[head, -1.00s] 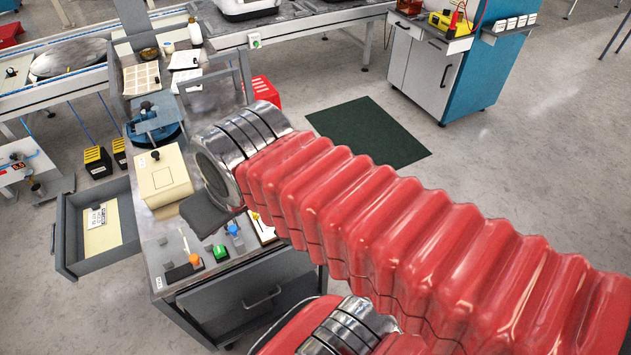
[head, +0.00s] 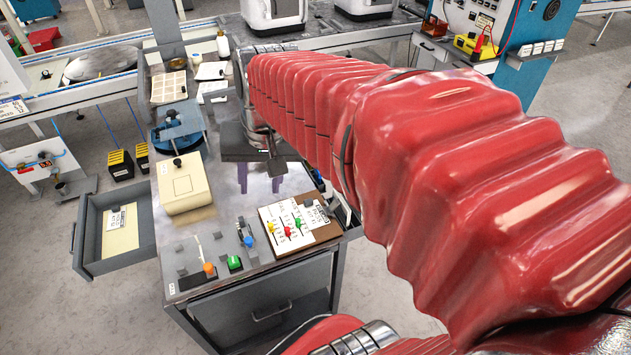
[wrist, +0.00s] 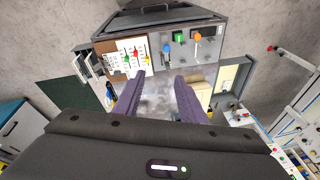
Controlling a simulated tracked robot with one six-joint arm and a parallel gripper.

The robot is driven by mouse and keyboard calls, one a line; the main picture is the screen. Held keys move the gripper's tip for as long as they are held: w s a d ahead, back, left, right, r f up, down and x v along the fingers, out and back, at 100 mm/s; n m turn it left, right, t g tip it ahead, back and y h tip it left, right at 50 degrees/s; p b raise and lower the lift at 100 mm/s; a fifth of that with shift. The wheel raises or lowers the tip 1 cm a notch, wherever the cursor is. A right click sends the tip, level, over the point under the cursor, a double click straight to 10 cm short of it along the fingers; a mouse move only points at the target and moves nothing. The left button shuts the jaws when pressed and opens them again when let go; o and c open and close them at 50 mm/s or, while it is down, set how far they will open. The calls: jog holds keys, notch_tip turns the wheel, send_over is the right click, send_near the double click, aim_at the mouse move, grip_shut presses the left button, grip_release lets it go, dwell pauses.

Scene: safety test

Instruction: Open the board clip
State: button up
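A brown board (head: 287,242) with white paper lies on the right part of the bench top. Yellow, red and green pieces sit on the paper. My gripper (head: 260,187) is open and empty, with purple fingers pointing down over bare bench behind the board. Its fingers also show in the wrist view (wrist: 158,80), spread apart. Whether the clip is shut is too small to tell.
A cream box (head: 184,186) stands left of my gripper. An open drawer (head: 118,232) juts out at the left.

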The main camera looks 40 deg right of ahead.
jog(key=w+d+f+m+g, duration=0.1)
jog(key=w+d+f+m, duration=0.25)
jog(key=d, duration=0.45)
jog(key=m+y, duration=0.4)
jog(key=m, duration=0.8)
send_near(337, 200)
jog(key=w+v, duration=0.1)
jog(key=v, duration=0.3)
jog(key=shift+a+f+n+g, duration=0.15)
jog(key=shift+n+g, duration=0.1)
jog(key=shift+g, duration=0.15)
jog(key=x, duration=1.3)
jog(key=shift+a+f, duration=0.15)
jog(key=shift+f, duration=0.25)
jog(key=shift+c, duration=0.4)
grip_shut()
